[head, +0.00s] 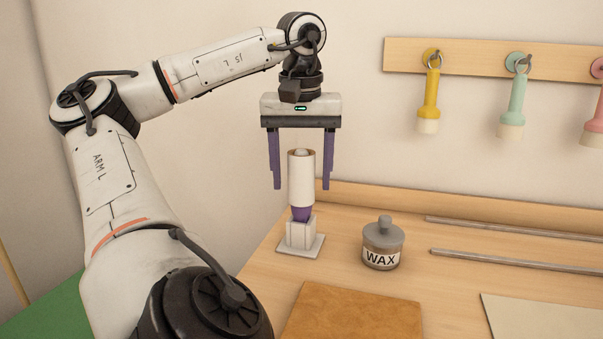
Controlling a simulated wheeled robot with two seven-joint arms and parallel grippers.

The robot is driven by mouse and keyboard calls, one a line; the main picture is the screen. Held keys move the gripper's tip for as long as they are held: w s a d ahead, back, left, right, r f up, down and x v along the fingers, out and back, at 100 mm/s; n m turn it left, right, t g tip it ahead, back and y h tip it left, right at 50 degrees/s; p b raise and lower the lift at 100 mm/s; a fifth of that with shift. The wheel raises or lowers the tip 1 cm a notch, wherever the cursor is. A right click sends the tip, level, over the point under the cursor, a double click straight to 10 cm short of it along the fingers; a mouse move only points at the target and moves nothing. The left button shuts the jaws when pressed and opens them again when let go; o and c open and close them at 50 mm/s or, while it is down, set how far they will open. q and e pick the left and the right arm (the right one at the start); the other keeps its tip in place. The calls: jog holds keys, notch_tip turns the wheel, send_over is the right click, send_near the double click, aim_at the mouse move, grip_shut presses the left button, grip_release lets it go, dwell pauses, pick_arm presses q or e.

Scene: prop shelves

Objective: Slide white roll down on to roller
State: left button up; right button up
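A white roll (301,183) stands upright around a roller on the table. The roller's purple lower part (301,214) shows below the roll, above a white block and base plate (301,243). A rounded tip shows inside the roll's top opening. My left gripper (301,187) points straight down over the roll, with its two purple fingers spread wide. One finger is on each side of the roll, with a visible gap to it on both sides. The gripper is open and empty. My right gripper is not in view.
A wax jar (382,245) with a grey lid stands right of the roller. A brown board (352,313) lies in front, and a pale sheet (541,317) lies front right. Two metal rods (520,260) lie at the back right. Coloured handles (515,100) hang on a wall rail.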

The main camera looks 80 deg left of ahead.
pick_arm(q)
jog(key=shift+f, duration=0.2)
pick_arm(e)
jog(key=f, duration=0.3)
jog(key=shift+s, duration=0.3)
pick_arm(q)
jog(key=shift+r+p, duration=0.3)
jog(key=shift+r, duration=0.3)
jog(key=r+p, duration=0.1)
jog(key=r, duration=0.2)
jog(key=d+r+p, duration=0.1)
jog(key=r, duration=0.2)
jog(key=r+p, duration=0.1)
jog(key=r, duration=0.2)
jog(key=shift+s+d+r, duration=0.2)
jog(key=shift+d, duration=0.05)
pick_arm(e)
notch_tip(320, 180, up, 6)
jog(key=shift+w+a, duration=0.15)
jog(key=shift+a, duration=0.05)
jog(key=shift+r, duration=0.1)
